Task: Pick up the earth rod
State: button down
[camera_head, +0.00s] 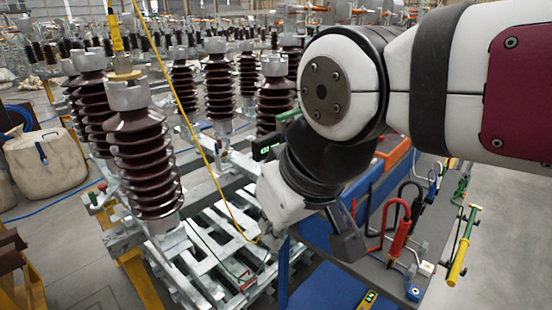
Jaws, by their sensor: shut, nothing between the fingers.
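A rod with a yellow grip and a green shaft (462,250) stands tilted at the right edge of the workbench and looks like the earth rod, though I cannot be sure. My own wrist hides much of the gripper. It appears shut and holds nothing that I can see.
A yellow cable (200,140) hangs across that frame.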

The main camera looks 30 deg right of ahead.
aim_at(464, 243)
jog(key=z, duration=2.2)
